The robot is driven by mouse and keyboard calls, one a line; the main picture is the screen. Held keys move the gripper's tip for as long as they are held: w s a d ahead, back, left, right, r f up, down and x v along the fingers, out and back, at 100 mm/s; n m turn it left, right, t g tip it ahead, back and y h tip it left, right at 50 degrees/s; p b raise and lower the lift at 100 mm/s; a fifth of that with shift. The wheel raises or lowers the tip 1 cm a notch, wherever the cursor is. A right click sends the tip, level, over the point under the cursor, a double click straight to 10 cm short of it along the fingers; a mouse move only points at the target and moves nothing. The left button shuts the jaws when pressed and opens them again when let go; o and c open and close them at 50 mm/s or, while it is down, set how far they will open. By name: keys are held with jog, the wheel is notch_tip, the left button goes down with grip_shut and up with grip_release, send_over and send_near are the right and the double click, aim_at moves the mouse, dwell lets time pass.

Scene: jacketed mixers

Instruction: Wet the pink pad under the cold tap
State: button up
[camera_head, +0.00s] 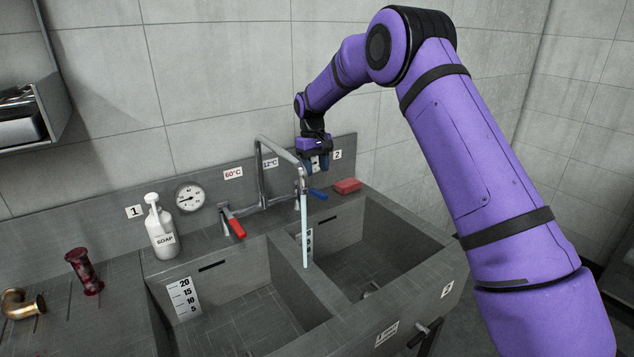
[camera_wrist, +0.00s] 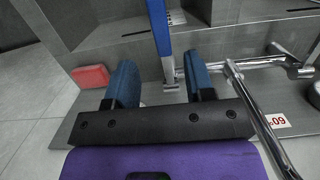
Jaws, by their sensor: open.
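The pad (camera_head: 347,185), a pinkish-red block, lies on the sink's back ledge right of the blue lever; it also shows in the wrist view (camera_wrist: 90,77). The cold tap's blue lever (camera_head: 318,194) sticks out below the 12°C label (camera_head: 270,163). A pale blue stream of water (camera_head: 304,230) falls from the spout (camera_head: 302,183). My gripper (camera_head: 318,163) is open and empty above the blue lever. In the wrist view the lever (camera_wrist: 160,25) shows between my two fingers (camera_wrist: 160,62); I cannot tell whether they touch it.
The hot tap's red lever (camera_head: 236,226) is left of the spout pipe (camera_head: 261,175). A soap bottle (camera_head: 161,230) and a gauge (camera_head: 190,197) are further left. The two basins are split by a divider (camera_head: 322,290). A red cylinder (camera_head: 85,272) and brass elbow (camera_head: 22,304) stand far left.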

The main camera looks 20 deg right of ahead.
jog(key=shift+w+r, duration=0.15)
jog(key=shift+r, duration=0.75)
jog(key=shift+w+r, duration=0.1)
jog(key=shift+r, duration=0.75)
